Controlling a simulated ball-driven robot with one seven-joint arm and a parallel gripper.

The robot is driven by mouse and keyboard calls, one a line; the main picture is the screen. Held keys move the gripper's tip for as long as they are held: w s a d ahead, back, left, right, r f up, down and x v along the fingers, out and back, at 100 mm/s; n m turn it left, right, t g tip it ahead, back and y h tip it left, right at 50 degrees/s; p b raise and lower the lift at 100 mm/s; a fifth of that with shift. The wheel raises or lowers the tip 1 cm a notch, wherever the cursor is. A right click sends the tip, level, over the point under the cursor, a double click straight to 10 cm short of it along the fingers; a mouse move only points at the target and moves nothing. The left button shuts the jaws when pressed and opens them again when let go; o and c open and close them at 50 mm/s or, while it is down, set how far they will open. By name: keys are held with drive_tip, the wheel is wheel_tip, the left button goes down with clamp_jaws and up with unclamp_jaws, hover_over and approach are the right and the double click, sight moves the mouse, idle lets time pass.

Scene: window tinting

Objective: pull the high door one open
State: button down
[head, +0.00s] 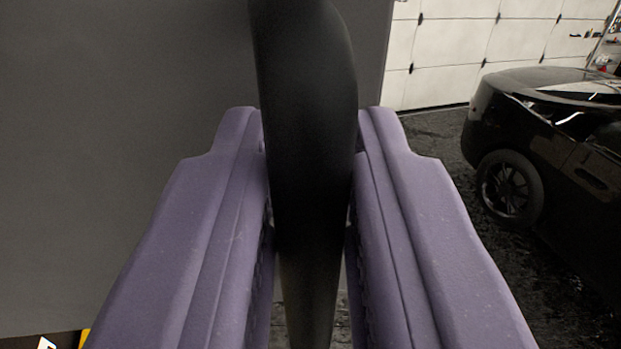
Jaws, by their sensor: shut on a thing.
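A large flat grey panel (120,150), which looks like the high door, fills the left and middle of the head view. Its right edge shows just right of centre. A thick black curved handle (308,130) runs up and down through the middle of the view, in front of the panel. My gripper (312,190) has two purple fingers, one on each side of the handle, and is shut on it. The fingers and handle hide part of the panel. The handle's upper end leaves the top of the frame, so its mounting there is not visible.
A black car (550,150) stands on a dark, rough floor (430,145) at the right. A white panelled garage door (460,50) is behind it. Some floor shows between the panel's edge and the car. A small yellow and black marking (84,338) is at the lower left.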

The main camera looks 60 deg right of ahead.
drive_tip(key=shift+s+a+r, duration=0.1)
drive_tip(key=shift+s+a, duration=0.15)
drive_tip(key=shift+a, duration=0.15)
drive_tip(key=c, duration=1.2)
unclamp_jaws()
drive_tip(key=shift+o, duration=0.2)
drive_tip(key=v, duration=0.7)
drive_tip(key=shift+s+a, duration=0.15)
drive_tip(key=shift+a, duration=0.2)
